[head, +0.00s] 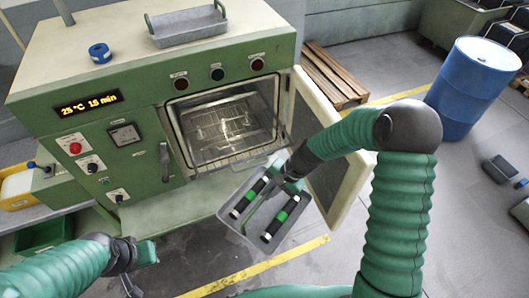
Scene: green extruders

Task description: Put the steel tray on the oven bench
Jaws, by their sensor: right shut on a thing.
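A grey steel tray (231,222) hangs in front of the oven, below its open chamber, tilted in the picture. It holds two black cylinders with green bands, one on the left (249,197) and one on the right (280,219). My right gripper (284,184) is shut on the tray at its upper side; the arm hides part of the grip. The green oven bench (172,207) shows as a ledge below the oven front. A second grey tray with upright handles (188,27) sits on the oven top. My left gripper (131,284) is low at the left, empty-looking, its jaws unclear.
The oven door (346,185) stands open to the right, close to my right arm. The lit chamber (222,120) has a wire rack. A blue tape roll (99,53) lies on the oven top. A blue barrel (473,88) and wooden pallet (334,78) stand at the right.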

